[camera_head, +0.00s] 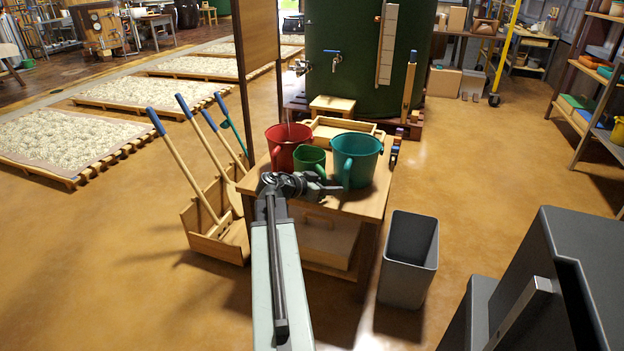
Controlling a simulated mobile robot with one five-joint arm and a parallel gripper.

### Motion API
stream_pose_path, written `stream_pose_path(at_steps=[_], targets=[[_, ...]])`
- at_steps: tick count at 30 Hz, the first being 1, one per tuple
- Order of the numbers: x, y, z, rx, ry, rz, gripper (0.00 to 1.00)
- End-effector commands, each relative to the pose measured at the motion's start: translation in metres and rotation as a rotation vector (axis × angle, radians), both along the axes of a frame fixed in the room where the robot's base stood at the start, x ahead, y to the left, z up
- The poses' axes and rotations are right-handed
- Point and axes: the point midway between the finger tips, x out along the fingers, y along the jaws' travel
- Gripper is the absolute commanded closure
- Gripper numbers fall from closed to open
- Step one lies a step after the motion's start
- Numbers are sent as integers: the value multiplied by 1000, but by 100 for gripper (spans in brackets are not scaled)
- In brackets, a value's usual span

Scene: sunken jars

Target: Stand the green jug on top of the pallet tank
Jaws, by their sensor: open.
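My gripper (326,187) is open, just in front of the green jug and low beside the teal one; the arm hides part of the green jug's lower side. I cannot tell whether the jaws touch it. A large dark green tank (345,75) with taps stands on a low base behind the table. I take it as the pallet tank; its top is out of view.
The wooden table (372,205) also bears a shallow wooden tray (340,127). A post and brown board (252,40) rise behind its left side. A tool rack (228,240) stands left, a grey bin (408,255) right. Floor beyond the bin is clear.

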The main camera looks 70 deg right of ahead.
Motion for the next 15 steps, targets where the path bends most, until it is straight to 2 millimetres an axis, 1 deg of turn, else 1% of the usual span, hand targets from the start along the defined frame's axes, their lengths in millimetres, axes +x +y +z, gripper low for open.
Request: stream_pose_path(at_steps=[5,6,8,9,10,15], targets=[[0,0,1,0,0,1,57],[0,0,1,0,0,1,68],[0,0,1,0,0,1,85],[0,0,1,0,0,1,96],[0,0,1,0,0,1,100],[0,0,1,1,-1,1,100]])
